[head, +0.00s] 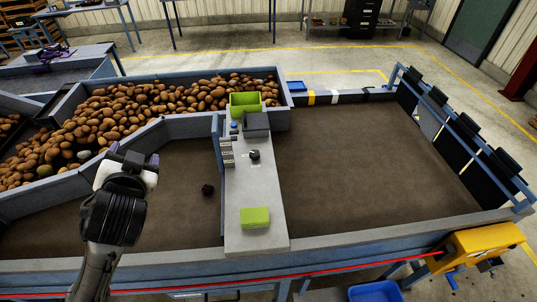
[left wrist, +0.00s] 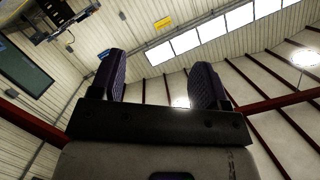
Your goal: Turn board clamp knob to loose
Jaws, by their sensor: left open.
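A small black knob (head: 254,155) sits on the grey board (head: 262,188) that crosses the grader. I cannot make out its setting, nor be sure it is the clamp knob. My left gripper (head: 134,156) is left of the board, over the left part of the brown belt, apart from the knob. It is open and empty. In the left wrist view its two padded fingers (left wrist: 157,84) stand apart and point up at the ceiling, with no task object in sight. My right gripper is not in view.
On the board are a green bin (head: 244,102), a grey box (head: 256,122) and a green block (head: 255,217). Potatoes (head: 155,107) fill the trough behind. A dark lump (head: 207,189) lies on the belt left of the board. A yellow unit (head: 482,245) with blue handles stands front right.

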